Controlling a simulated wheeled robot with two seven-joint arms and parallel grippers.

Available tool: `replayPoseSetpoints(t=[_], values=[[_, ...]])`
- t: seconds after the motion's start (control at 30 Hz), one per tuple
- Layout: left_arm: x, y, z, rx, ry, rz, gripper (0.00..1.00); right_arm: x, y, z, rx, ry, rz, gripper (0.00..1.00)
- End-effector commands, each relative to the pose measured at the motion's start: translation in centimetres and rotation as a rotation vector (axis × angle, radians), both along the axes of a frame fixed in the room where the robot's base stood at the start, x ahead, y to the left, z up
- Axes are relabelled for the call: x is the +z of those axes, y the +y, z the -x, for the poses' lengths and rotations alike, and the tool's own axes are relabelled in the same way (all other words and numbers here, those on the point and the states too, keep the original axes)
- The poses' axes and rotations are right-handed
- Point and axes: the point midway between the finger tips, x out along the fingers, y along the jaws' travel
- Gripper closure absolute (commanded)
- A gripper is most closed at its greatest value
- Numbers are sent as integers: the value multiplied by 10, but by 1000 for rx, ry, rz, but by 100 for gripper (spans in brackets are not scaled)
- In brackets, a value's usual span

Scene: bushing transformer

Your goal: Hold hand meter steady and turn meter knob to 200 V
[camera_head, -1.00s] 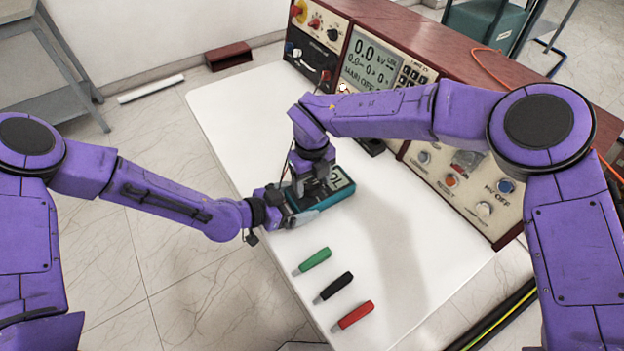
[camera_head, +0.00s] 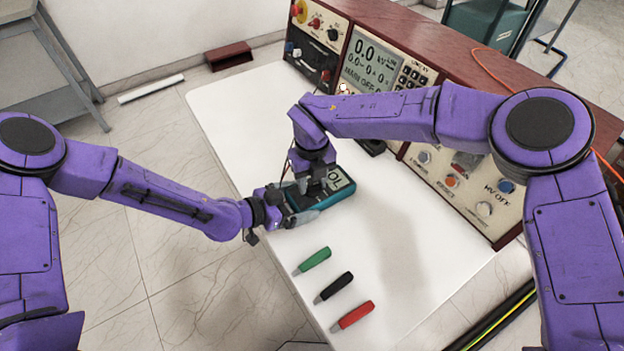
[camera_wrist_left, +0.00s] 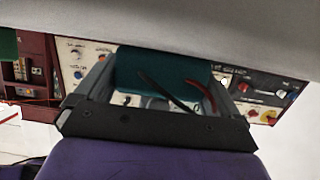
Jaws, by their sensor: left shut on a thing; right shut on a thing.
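The hand meter (camera_head: 335,199) is a teal case with a grey display (camera_head: 340,181) that reads "OL". It lies on the white table (camera_head: 390,226). My left gripper (camera_head: 296,212) is shut on the meter's near left end. In the left wrist view the teal meter (camera_wrist_left: 150,75) sits between the fingers, with a black and a red lead in front of it. My right gripper (camera_head: 316,186) comes down from above and is shut at the meter's face, over the knob area. The knob itself is hidden under the right gripper, so its setting cannot be read.
A green (camera_head: 314,260), a black (camera_head: 335,287) and a red probe-like piece (camera_head: 355,315) lie on the table in front of the meter. A control console (camera_head: 385,60) with screen and knobs stands along the back edge. The table's left side is clear.

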Motion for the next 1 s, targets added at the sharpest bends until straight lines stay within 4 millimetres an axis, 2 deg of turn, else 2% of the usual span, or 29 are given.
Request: replayPoseSetpoints(t=[0.5, 1.0], values=[[0, 1, 0, 0, 1, -1, 52, 0, -1, -1, -419, -2, 1, 88], [-1, 1, 0, 0, 1, -2, 52, 1, -1, -2, -603, -3, 1, 88]])
